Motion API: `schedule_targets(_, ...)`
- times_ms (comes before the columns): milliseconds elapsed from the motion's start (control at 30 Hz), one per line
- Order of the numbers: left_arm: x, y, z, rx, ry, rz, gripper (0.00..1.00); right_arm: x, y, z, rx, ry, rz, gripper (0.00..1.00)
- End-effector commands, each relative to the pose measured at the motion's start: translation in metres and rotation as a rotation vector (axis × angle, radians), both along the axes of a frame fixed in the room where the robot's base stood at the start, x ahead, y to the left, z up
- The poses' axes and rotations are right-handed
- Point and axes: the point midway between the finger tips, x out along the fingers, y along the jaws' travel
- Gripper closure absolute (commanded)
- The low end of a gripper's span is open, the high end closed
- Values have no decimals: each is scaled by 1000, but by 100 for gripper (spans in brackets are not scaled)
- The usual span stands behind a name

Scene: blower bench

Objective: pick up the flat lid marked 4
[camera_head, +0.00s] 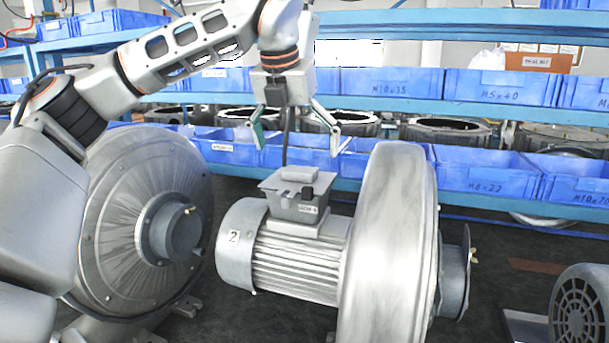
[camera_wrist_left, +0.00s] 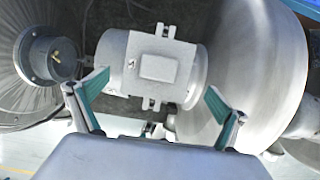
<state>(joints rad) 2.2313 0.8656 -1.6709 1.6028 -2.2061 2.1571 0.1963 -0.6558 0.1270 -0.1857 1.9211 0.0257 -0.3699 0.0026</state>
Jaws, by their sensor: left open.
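A blower motor (camera_head: 296,262) marked 2 carries a grey terminal box (camera_head: 290,208) with a small label. I cannot read a 4 on the lid. In the left wrist view the box top (camera_wrist_left: 158,68) shows as a pale rectangle on the motor. My left gripper (camera_head: 299,148) is open and empty, above the box with its fingers pointing down. In the left wrist view its green-padded fingers (camera_wrist_left: 158,84) stand apart, either side of the box. My right gripper is not in view.
The big round blower housing (camera_head: 385,240) rises right of the box. Another round housing (camera_head: 120,215) stands at left, under my left arm. Blue shelves with blue bins (camera_head: 480,170) stand behind. A finned grey motor (camera_head: 578,310) is at lower right.

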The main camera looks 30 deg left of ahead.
Motion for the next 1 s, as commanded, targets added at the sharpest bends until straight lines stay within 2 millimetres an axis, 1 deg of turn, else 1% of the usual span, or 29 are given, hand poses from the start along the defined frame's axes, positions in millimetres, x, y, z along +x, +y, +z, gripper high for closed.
schedule_targets(33,2,1,-6,-1,3,0,0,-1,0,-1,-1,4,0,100)
schedule_targets(167,6,3,-18,-1,3,0,0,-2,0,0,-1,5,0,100)
schedule_targets(400,17,6,-49,0,2,-1,0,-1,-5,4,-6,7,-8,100)
schedule_targets(533,20,7,-56,-1,1,1,0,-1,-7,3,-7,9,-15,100)
schedule_targets(733,20,7,-56,0,0,1,0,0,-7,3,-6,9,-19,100)
schedule_targets(767,20,7,-56,0,0,1,3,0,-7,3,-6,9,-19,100)
schedule_targets(800,20,7,-56,0,0,1,13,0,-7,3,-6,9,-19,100)
schedule_targets(867,20,7,-56,0,0,1,29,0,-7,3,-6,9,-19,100)
schedule_targets(900,20,7,-56,0,0,1,39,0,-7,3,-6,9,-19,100)
schedule_targets(967,20,7,-56,0,0,1,55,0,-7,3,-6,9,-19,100)
schedule_targets(1000,20,7,-57,0,1,0,65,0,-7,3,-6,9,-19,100)
